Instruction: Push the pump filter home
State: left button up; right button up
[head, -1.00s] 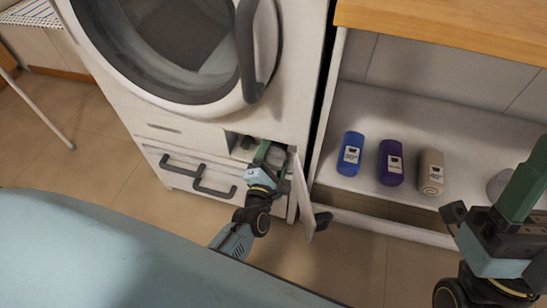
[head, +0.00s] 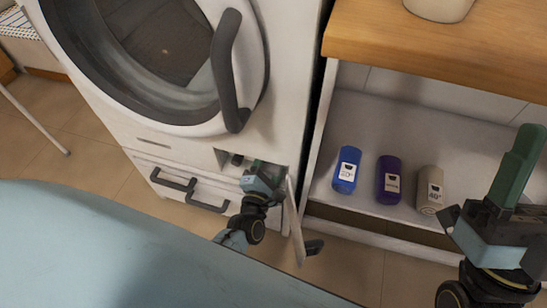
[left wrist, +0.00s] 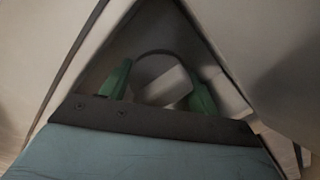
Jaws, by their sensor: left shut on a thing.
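The pump filter (left wrist: 162,84) is a pale grey piece with a dark round edge behind it, low in the washer's small compartment (head: 224,158). In the left wrist view it lies between the two green fingers of my left gripper (left wrist: 160,88), which is shut on it. In the head view my left gripper (head: 259,166) reaches into the compartment and its wrist hides the filter. How deep the filter sits cannot be seen. My right gripper (head: 520,160) is raised at the far right, its green fingers pointing up, away from the washer; their gap does not show.
The compartment's flap (head: 296,225) hangs open just right of my left wrist. Blue (head: 346,170), purple (head: 388,180) and beige (head: 429,190) bottles stand on the low shelf (head: 320,196). The washer's door handle (head: 225,75) juts out above. Drawer handles (head: 175,181) are at left.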

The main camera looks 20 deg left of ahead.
pick_arm(q)
jog(key=shift+w+a+r, duration=0.1)
jog(key=shift+w, duration=0.1)
jog(key=o, duration=1)
jog(key=shift+o, duration=1)
